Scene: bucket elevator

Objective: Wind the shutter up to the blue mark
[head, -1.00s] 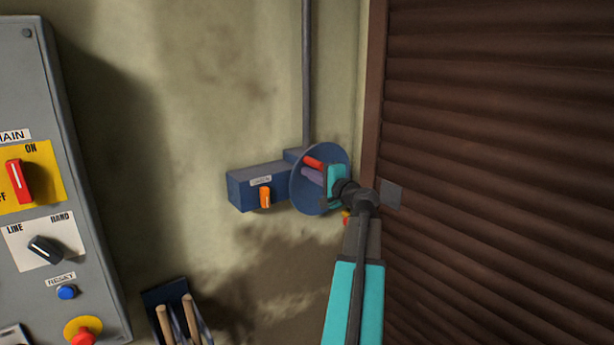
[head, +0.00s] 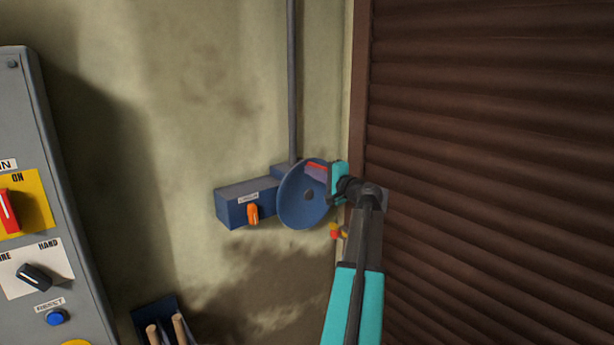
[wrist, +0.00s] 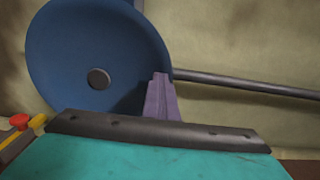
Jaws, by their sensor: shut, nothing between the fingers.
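The brown slatted shutter (head: 490,170) fills the right of the head view; no blue mark shows on it or its frame. Left of the frame, a blue wheel (head: 300,210) with a grey hub is on a blue wall box (head: 232,213). In the wrist view the wheel (wrist: 75,45) fills the upper left, and no handle shows on it.
The box has an orange switch (head: 252,214). A grey pipe (head: 292,80) runs up from it. A small red and yellow part (head: 335,232) sits below right of the wheel. A grey control panel (head: 70,250) stands left, and a blue holder (head: 143,320) with wooden handles is low down.

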